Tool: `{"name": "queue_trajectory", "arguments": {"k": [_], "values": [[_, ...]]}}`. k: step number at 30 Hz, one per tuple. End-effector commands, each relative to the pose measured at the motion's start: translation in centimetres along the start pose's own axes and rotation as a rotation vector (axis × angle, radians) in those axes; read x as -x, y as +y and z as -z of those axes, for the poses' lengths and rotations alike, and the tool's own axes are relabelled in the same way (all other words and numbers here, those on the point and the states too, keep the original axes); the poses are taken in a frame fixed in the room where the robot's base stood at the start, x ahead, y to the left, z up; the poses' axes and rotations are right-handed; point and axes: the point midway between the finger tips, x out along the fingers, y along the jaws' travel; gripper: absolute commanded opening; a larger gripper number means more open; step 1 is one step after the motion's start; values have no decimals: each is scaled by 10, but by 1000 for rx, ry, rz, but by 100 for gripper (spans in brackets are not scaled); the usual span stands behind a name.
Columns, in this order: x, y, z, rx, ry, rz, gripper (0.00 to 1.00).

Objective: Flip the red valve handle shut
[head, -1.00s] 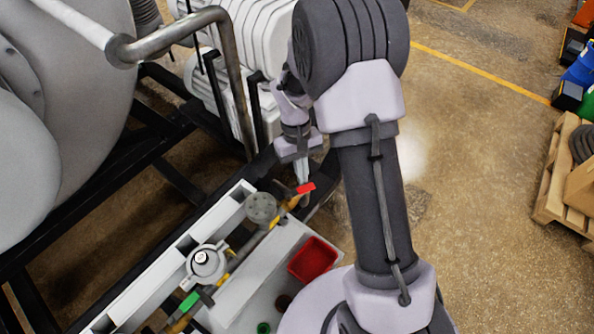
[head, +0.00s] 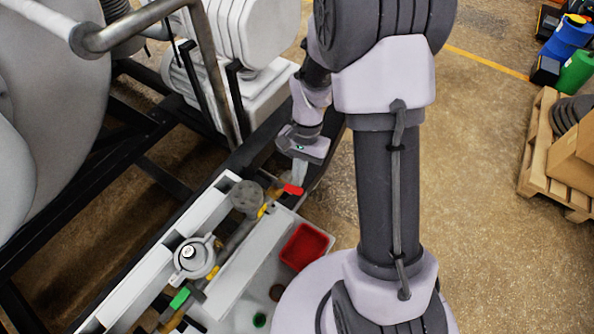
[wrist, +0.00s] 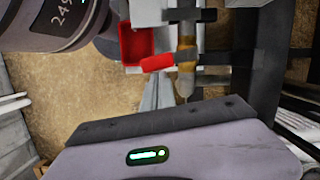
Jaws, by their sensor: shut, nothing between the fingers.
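The red valve handle (head: 291,190) sits at the far end of a pipe run with yellow fittings. It sticks out sideways from the pipe toward the right in the head view. In the wrist view the red handle (wrist: 157,62) points left from a brass-coloured valve body (wrist: 186,55). My gripper (head: 298,178) points down just above the handle, its pale fingers together and empty. Whether the fingertips touch the handle cannot be told. In the wrist view my gripper's housing fills the bottom.
A green handle (head: 180,298) and a round grey regulator (head: 194,257) sit nearer along the same pipe. A red bin (head: 305,246) stands beside the pipe. The black frame (head: 150,140) and a bent metal pipe (head: 219,75) are close on the left.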

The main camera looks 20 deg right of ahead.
Motion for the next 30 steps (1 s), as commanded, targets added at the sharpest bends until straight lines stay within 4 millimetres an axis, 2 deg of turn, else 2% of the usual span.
{"name": "queue_trajectory", "arguments": {"k": [5, 30], "values": [[-2, 3, -5, -92, 0, 23, 0], [-3, 6, -12, -85, -1, 21, 0]]}}
